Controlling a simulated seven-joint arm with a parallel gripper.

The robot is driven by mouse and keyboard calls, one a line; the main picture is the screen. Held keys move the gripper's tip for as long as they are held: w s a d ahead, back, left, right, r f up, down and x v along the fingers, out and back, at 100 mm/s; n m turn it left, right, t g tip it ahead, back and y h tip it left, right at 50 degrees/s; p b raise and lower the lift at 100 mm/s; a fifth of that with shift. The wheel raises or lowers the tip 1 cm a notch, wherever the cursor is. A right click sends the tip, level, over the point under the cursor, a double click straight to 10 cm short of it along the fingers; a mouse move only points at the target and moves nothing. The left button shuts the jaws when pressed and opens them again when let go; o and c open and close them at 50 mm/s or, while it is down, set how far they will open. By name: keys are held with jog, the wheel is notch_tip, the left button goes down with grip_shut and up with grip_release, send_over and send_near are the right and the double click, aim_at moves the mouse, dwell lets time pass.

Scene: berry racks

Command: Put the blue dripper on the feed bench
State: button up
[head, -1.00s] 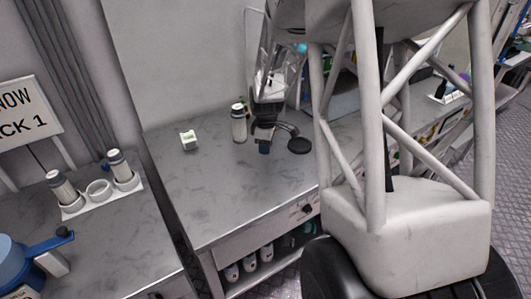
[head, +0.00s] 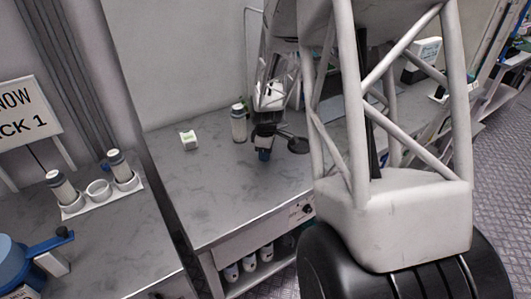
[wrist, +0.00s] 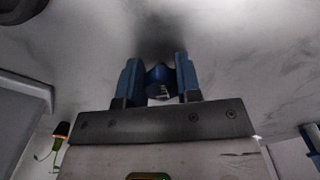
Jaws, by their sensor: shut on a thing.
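My gripper (wrist: 155,78) is shut on the blue dripper (wrist: 160,82), a small dark blue body with pale marking, in the wrist view. In the head view my gripper (head: 263,145) is over the middle of a grey bench (head: 200,195), with the dripper (head: 264,155) small and dark at its lower end. A dark shadow lies by the dripper on the grey surface in the wrist view. I cannot tell whether the dripper touches the bench. No label shows whether this is the feed bench.
A grey bottle (head: 238,125) stands just left of my gripper, and a small white-green box (head: 188,140) further left. A dark round disc (head: 298,146) is close on the right. A left bench holds a white rack (head: 98,201) with bottles. The grey bench's front is clear.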

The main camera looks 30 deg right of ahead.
jog(key=o, duration=0.9)
jog(key=shift+f, duration=0.1)
notch_tip(320, 180, up, 12)
dwell(0.6)
jog(key=shift+r, duration=0.2)
dwell(0.3)
